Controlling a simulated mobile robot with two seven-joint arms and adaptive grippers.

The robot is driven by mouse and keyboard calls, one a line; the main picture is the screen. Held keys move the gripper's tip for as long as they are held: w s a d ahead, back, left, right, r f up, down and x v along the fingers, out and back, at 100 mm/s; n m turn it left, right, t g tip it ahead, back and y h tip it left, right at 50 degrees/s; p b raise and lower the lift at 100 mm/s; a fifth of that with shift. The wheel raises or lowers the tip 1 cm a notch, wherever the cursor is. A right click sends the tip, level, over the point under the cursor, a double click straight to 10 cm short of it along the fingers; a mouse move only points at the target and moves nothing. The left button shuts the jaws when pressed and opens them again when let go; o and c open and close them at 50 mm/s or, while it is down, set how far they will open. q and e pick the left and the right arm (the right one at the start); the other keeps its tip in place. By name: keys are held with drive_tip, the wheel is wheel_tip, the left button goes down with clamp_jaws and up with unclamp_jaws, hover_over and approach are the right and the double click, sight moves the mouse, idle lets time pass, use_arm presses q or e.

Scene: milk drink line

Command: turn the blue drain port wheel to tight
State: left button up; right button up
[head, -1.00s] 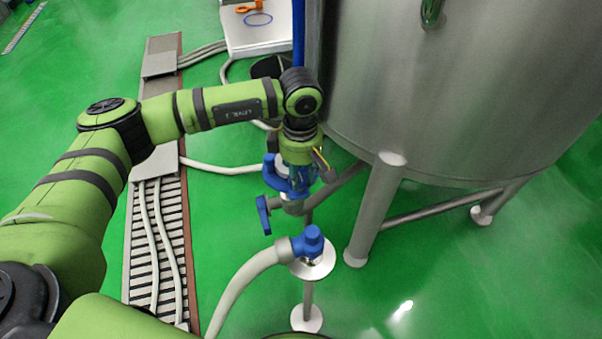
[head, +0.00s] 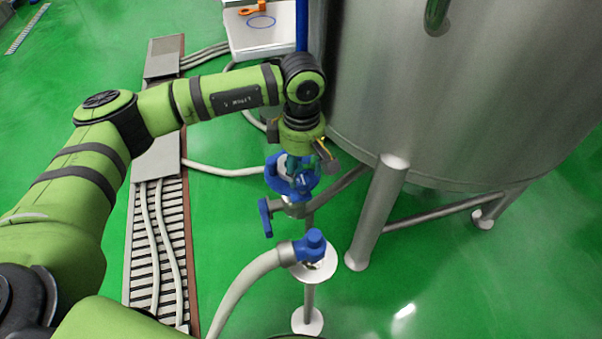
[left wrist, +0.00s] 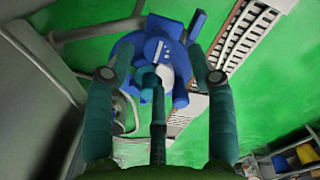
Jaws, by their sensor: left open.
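The blue drain port wheel (head: 299,186) sits on the metal pipe fitting below the tank. In the left wrist view the wheel (left wrist: 127,50) is a lobed blue ring around a pale centre. My left gripper (head: 300,163) is above the wheel and points down at it. In the left wrist view the gripper (left wrist: 160,76) is open, its teal fingers spread on both sides of the wheel. The fingers hide part of the wheel, and I cannot tell whether they touch it. My right gripper is out of view.
A blue lever handle (head: 265,217) hangs beside the wheel. In front stands a hose (head: 243,282) with a blue cap (head: 313,242). The steel tank (head: 450,100) and its leg (head: 375,215) bound the right side. A floor grate (head: 160,250) with hoses lies left.

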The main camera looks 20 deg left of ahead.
sight(301, 179)
use_arm(q)
wheel_tip(301, 179, up, 9)
drive_tip(key=shift+f, duration=0.15)
idle(0.5)
